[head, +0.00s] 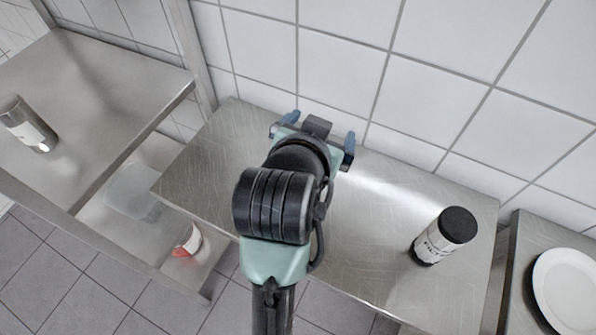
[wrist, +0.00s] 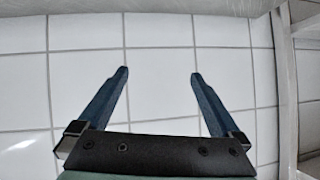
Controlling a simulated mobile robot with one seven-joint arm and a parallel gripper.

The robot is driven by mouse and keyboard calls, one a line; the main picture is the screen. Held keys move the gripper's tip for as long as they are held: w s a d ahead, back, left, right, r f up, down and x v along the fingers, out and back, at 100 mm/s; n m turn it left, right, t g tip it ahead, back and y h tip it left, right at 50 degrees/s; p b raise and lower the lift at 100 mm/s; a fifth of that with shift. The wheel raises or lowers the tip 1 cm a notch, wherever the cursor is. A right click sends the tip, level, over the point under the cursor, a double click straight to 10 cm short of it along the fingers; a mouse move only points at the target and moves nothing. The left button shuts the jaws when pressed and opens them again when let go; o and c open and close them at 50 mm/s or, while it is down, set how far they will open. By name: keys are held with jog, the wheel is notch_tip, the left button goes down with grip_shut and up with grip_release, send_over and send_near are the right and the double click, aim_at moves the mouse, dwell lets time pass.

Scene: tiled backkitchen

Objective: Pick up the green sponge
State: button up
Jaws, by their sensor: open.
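No green sponge can be made out in either view; my arm hides part of the middle table in the head view. My gripper (head: 322,122) is over the back of the metal table (head: 385,215), close to the tiled wall. The wrist view also shows my gripper (wrist: 157,75), with its two blue fingers spread apart, nothing between them, and white wall tiles beyond.
A black-lidded canister (head: 444,236) stands at the table's right end. A metal shelf unit (head: 85,100) on the left holds another canister (head: 27,124) on top and a red-and-white item (head: 188,241) below. A white plate (head: 567,290) lies on the right-hand surface.

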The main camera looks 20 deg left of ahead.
jog(key=s+g+h+p, duration=0.2)
jog(key=s+g+p, duration=0.5)
jog(key=s+p, duration=0.55)
jog(key=x, duration=0.8)
jog(key=shift+a+f+p, duration=0.15)
jog(key=shift+a+p, duration=0.15)
jog(key=shift+p, duration=0.1)
jog(key=shift+a+p+x, duration=0.2)
jog(key=shift+p+x, duration=0.3)
jog(key=shift+x, duration=2.3)
jog(key=shift+s, duration=0.1)
jog(key=c, duration=1.3)
notch_tip(320, 180, up, 10)
jog(key=shift+r+b, duration=0.1)
jog(key=shift+b, duration=0.35)
